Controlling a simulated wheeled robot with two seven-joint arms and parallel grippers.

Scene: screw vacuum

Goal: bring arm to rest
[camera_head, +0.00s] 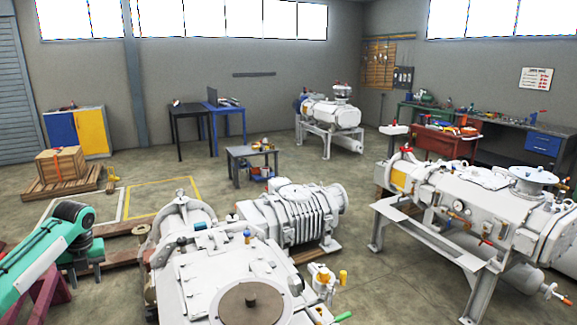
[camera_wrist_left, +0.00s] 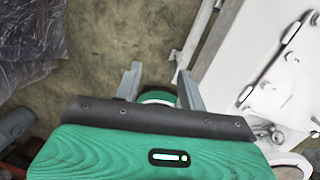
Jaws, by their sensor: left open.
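My left arm comes in from the left edge in the head view, green with a dark joint, beside the large white vacuum pump (camera_head: 225,265) in the foreground. The fingertips are hidden or too small to make out in the head view. White machine casing (camera_wrist_left: 275,75) lies to the right of the fingers in the wrist view, apart from them. My right gripper is not in view.
A ribbed white pump (camera_head: 292,212) stands behind the foreground machine. Another pump on a frame (camera_head: 470,200) is at the right. A wooden crate (camera_head: 61,164) sits on a pallet at the left. Crumpled dark plastic (camera_wrist_left: 30,40) lies left in the wrist view. Open floor lies beyond.

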